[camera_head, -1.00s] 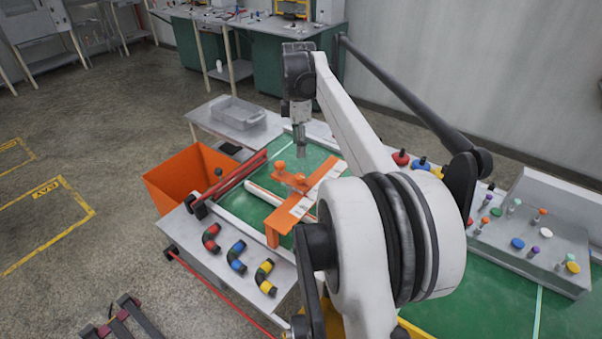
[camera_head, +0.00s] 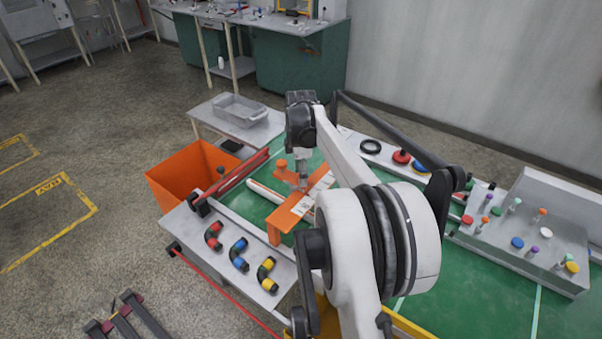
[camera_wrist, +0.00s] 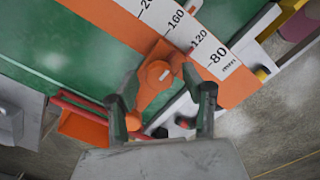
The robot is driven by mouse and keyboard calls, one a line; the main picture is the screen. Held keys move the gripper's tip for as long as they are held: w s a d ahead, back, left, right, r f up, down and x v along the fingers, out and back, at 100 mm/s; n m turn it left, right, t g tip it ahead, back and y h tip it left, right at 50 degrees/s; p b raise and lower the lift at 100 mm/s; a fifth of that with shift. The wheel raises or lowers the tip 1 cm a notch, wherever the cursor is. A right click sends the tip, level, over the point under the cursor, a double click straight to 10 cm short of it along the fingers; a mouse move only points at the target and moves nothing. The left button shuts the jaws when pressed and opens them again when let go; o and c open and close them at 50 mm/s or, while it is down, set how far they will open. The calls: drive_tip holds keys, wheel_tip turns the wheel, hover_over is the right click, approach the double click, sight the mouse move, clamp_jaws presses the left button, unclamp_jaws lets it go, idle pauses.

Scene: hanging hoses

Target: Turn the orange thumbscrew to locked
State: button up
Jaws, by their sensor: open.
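The orange thumbscrew (camera_wrist: 158,72) shows in the wrist view as a round knob on an orange sliding piece, beside the white scale strip (camera_wrist: 200,42) marked in mm. A second orange round knob (camera_wrist: 133,120) sits at the other end of that piece; it also shows in the head view (camera_head: 281,165). My gripper (camera_wrist: 164,92) is open and empty, one finger on each side of the sliding piece, the thumbscrew appearing between and just beyond the tips. No contact can be made out. In the head view my gripper (camera_head: 303,182) is low over the orange fixture (camera_head: 285,217) and hides the thumbscrew.
Several coloured elbow hoses (camera_head: 238,254) lie at the front edge. An orange bin (camera_head: 180,178) stands left. Coloured caps (camera_head: 517,243) are at the right.

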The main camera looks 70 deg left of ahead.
clamp_jaws()
